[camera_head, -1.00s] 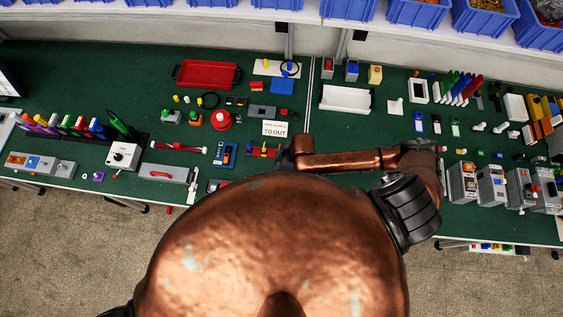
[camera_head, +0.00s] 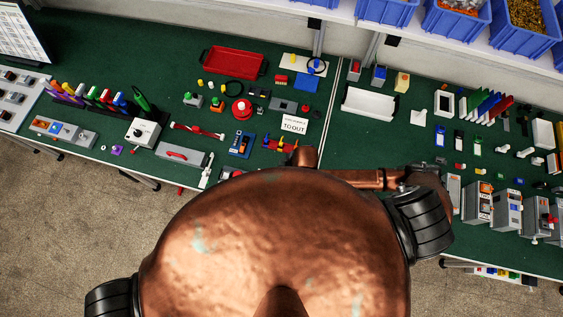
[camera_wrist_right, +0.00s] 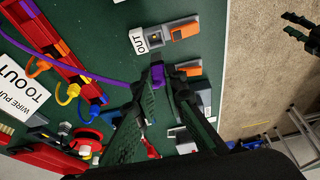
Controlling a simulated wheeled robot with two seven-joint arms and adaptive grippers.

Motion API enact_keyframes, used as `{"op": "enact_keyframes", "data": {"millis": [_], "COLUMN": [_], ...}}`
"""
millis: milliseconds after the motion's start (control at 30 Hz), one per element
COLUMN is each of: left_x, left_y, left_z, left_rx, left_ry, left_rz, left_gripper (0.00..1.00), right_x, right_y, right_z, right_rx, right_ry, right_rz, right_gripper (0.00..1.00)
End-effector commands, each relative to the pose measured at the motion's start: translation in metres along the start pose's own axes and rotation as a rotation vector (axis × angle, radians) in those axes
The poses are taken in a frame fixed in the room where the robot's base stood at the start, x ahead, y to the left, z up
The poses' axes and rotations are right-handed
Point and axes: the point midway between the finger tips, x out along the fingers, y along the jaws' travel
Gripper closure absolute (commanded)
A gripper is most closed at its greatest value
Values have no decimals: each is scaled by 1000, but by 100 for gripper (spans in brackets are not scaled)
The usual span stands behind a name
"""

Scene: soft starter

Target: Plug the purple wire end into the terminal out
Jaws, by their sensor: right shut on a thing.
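In the right wrist view my right gripper (camera_wrist_right: 168,84) is shut on the purple wire end (camera_wrist_right: 157,76). The purple wire (camera_wrist_right: 95,76) runs from it to the upper left. The terminal out (camera_wrist_right: 166,33), grey with an orange lever and an OUT label (camera_wrist_right: 138,41), lies on the green surface above the fingertips in that picture. The wire end appears apart from it. Another grey and orange terminal (camera_wrist_right: 181,70) is beside the fingers. In the head view my copper body hides the right gripper. Dark prongs at the wrist view's upper right look like my left gripper (camera_wrist_right: 300,22).
A red block (camera_wrist_right: 62,55) with yellow, orange and blue wires is left of my gripper in the wrist view. A TO OUT sign (camera_head: 294,124) stands near it. A red tray (camera_head: 234,63) is farther back. The green bench (camera_head: 325,115) is crowded.

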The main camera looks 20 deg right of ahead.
Motion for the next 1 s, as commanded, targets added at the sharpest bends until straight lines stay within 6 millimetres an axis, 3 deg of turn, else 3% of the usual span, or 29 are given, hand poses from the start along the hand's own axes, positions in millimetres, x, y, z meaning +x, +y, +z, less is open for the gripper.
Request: {"op": "enact_keyframes", "data": {"millis": [467,1000], "left_x": [1,12], "left_y": [0,0], "left_z": [0,1], "left_rx": [0,0], "left_ry": [0,0], "left_rz": [0,0], "left_gripper": [60,60], "right_x": [2,30], "right_y": [0,0], "right_z": [1,12], "right_rx": [1,2], "right_ry": [1,22], "right_rz": [0,-1], "right_gripper": [100,100]}}
